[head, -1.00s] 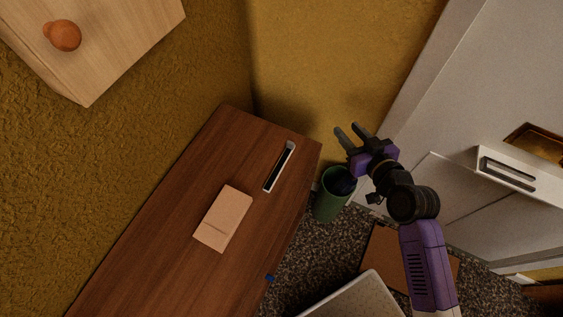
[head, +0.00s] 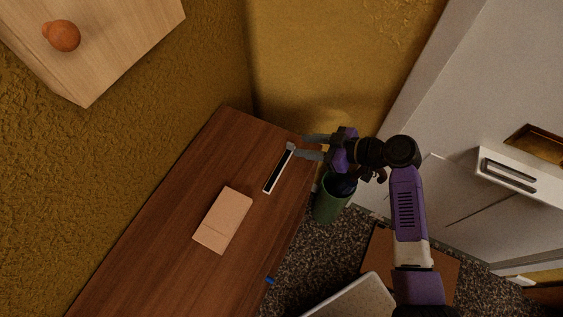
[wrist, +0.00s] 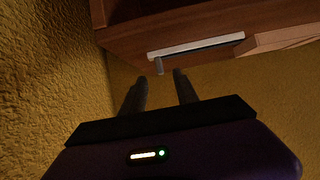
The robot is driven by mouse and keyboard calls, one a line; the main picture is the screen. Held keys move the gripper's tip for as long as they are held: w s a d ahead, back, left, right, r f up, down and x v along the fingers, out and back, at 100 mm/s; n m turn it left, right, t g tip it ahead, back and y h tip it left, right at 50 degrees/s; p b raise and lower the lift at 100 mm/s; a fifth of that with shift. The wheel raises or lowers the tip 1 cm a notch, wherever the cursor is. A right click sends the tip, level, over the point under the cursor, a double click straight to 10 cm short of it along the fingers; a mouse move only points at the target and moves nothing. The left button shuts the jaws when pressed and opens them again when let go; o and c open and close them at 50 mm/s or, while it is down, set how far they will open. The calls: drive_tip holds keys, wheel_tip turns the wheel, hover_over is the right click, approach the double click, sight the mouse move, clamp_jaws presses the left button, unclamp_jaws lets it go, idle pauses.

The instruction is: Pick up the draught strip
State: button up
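The draught strip, white with a black middle, lies on the brown wooden cabinet (head: 190,190), near its far right end. It shows in the head view (head: 278,172) and in the wrist view (wrist: 200,46). My gripper (head: 298,146) is open, its fingers reaching in from the right at the strip's far end. In the wrist view the gripper (wrist: 157,80) has a gap between its fingers, with the strip ahead of and above the tips. A small grey piece (wrist: 159,66) shows just below the strip's left end. I cannot tell whether a finger touches the strip.
A tan flat box (head: 223,220) lies on the cabinet nearer me. A green bin (head: 328,207) stands on the floor beside the cabinet, below my arm. A light wooden shelf with an orange pear-like object (head: 64,36) is upper left. White drawers (head: 465,195) are at right.

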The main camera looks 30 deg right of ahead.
sight(293, 144)
drive_tip(key=p+x, duration=0.1)
drive_tip(key=x, duration=0.4)
drive_tip(key=shift+w+a+f, duration=0.15)
drive_tip(key=shift+w+a, duration=0.05)
drive_tip(key=shift+w, duration=0.1)
drive_tip(key=shift+c, duration=0.5)
clamp_jaws()
